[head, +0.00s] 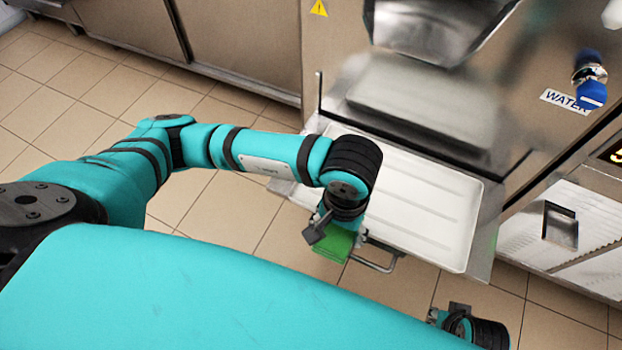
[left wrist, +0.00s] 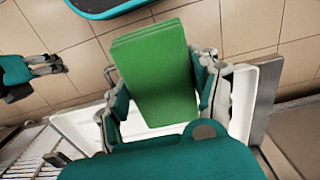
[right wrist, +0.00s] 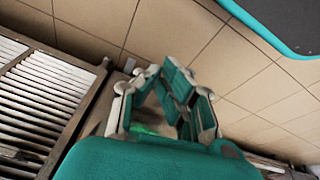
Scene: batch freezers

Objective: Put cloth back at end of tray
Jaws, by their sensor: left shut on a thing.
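The green cloth (head: 336,241) is a folded, flat stack. My left gripper (head: 328,224) is shut on it and holds it at the near edge of the white tray (head: 425,205), beside the metal handle. In the left wrist view the cloth (left wrist: 155,65) sits between the two fingers of my left gripper (left wrist: 160,95). Whether the cloth touches the tray is unclear. My right gripper (head: 448,312) is low at the bottom of the head view, apart from the tray. In the right wrist view its fingers (right wrist: 163,85) lean together, and their gap is hard to judge.
The steel freezer (head: 335,45) stands behind the tray, with its chute (head: 430,30) above. A blue knob (head: 590,93) sits at the right. A bar handle (head: 380,266) sticks out below the tray's near edge. The tiled floor (head: 230,215) is clear at left. The tray's visible surface is empty.

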